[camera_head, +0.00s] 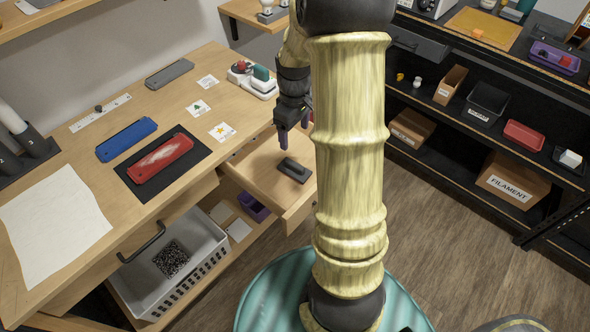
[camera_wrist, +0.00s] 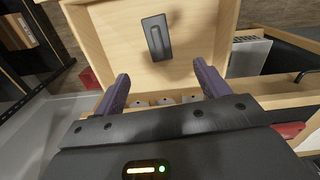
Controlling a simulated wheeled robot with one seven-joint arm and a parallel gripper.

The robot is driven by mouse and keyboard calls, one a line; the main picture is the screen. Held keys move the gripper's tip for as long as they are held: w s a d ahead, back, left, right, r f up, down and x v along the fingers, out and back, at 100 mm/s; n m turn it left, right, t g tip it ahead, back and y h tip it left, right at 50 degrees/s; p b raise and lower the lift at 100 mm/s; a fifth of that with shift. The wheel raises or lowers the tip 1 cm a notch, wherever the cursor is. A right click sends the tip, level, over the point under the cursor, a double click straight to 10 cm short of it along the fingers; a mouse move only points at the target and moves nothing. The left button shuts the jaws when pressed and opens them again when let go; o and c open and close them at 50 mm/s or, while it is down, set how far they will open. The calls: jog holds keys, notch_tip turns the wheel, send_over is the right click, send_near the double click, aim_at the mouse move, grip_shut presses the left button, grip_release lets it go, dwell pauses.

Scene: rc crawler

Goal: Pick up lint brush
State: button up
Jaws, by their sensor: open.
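A dark grey rectangular piece with a raised bar on top, which looks like the lint brush (camera_head: 295,170), lies flat in the open wooden drawer (camera_head: 244,173). In the wrist view the brush (camera_wrist: 157,38) lies ahead of my fingertips, near the middle of the drawer floor (camera_wrist: 110,40). My gripper (camera_head: 292,132) hangs over the drawer, above the brush and a little to its left. In the wrist view my gripper (camera_wrist: 162,72) has its purple fingers spread with nothing between them. The arm hides part of the drawer's right side in the head view.
The desk beside the drawer holds a red tray (camera_head: 161,158), a blue tray (camera_head: 127,139) and a grey case (camera_head: 169,73). A grey basket (camera_head: 178,262) stands in a lower open drawer. Shelves with bins and boxes (camera_head: 513,179) stand at the right.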

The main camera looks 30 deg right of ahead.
send_near(294, 164)
notch_tip(294, 164, down, 5)
jog(key=shift+f, duration=0.1)
jog(key=shift+s+a, duration=0.1)
jog(key=shift+f, duration=0.45)
jog(key=f, duration=0.4)
jog(key=shift+d+f, duration=0.15)
jog(key=shift+d, duration=0.05)
jog(key=c, duration=1.1)
